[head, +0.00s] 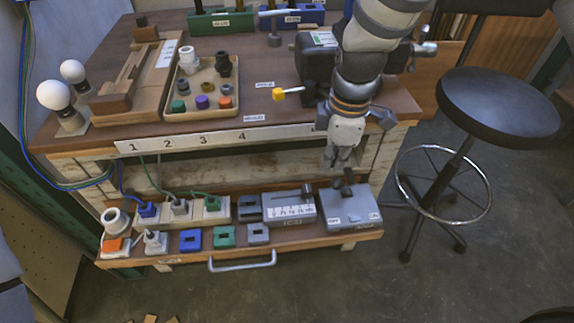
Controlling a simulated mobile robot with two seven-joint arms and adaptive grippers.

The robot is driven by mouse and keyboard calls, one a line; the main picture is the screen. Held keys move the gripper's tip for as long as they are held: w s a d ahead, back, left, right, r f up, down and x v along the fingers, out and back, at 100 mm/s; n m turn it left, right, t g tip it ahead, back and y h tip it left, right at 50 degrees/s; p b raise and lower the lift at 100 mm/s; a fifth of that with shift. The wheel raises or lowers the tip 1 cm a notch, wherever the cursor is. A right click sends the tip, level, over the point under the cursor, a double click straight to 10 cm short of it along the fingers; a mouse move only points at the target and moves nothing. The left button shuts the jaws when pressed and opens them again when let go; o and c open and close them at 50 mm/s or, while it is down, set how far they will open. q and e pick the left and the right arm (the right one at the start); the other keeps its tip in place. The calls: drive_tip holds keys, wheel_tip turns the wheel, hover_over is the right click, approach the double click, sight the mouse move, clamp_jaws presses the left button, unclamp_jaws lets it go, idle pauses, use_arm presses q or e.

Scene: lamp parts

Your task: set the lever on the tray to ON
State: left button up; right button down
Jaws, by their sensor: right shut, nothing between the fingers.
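The lever (347,184) is a dark handle on top of a grey switch box (362,212) at the right end of the tray (290,244). Two small white labels sit on the box front, one toward the left and one toward the right; their print is hard to read. The lever stands up near the left part of the box; its exact tilt is hard to tell. My right gripper (339,163) points down just above the lever, shut and empty. Whether its tips touch the lever I cannot tell. My left gripper is out of view.
A grey box with a scale (289,208) stands left of the switch box. Plugs in a power strip (180,210) and several coloured blocks fill the tray's left. The workbench top (390,98) overhangs behind. A black stool (498,103) stands right.

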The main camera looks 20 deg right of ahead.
sight(341, 188)
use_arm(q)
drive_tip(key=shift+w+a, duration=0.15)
use_arm(e)
drive_tip(key=shift+w+a+r+n, duration=0.15)
drive_tip(key=shift+w+r+n, duration=0.1)
drive_tip(key=shift+w+r, duration=0.25)
drive_tip(key=shift+w+a+r+n, duration=0.15)
drive_tip(key=shift+w+r+n, duration=0.15)
drive_tip(key=shift+r, duration=0.35)
drive_tip(key=f, duration=0.3)
drive_tip(key=f+b, duration=0.1)
drive_tip(key=f, duration=0.6)
drive_tip(key=shift+w+a+b, duration=0.2)
drive_tip(key=shift+w+b, duration=0.1)
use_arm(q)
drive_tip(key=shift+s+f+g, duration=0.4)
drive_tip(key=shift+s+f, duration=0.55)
